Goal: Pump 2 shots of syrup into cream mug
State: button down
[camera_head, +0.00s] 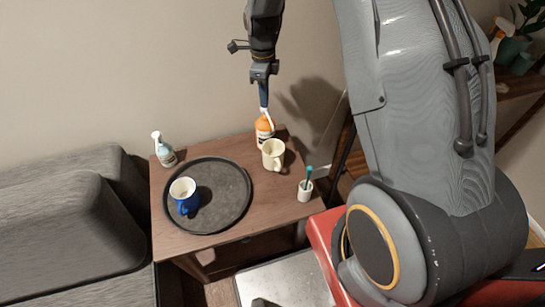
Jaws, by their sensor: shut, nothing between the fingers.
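The cream mug (274,154) stands upright on the wooden side table, just in front of an orange-topped pump bottle (264,128). The bottle has a pale pump head at its top and stands near the table's back edge. My gripper (264,106) points down right above the pump head. It is shut, with nothing between its fingers. Its tips look very close to the pump head; I cannot tell whether they touch. The mug partly hides the bottle's lower body. The inside of the mug is too small to read.
The side table (240,232) also holds a round dark tray (222,180) with a blue-and-white mug (183,193). A white spray bottle (163,150) stands at the back left. A small white cup (305,190) with a teal stick is at the right. A grey sofa (65,240) borders the left; a wall is behind.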

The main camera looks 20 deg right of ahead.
jog(key=shift+f+b, duration=0.35)
jog(key=shift+f, duration=0.5)
jog(key=shift+r, duration=0.15)
jog(key=shift+r+p, duration=0.85)
jog(key=shift+r, duration=0.35)
jog(key=shift+f, duration=0.2)
jog(key=shift+f+b, duration=0.5)
jog(key=shift+f, duration=0.6)
jog(key=shift+r, duration=0.15)
jog(key=shift+r+p, duration=0.8)
jog(key=shift+r, duration=0.3)
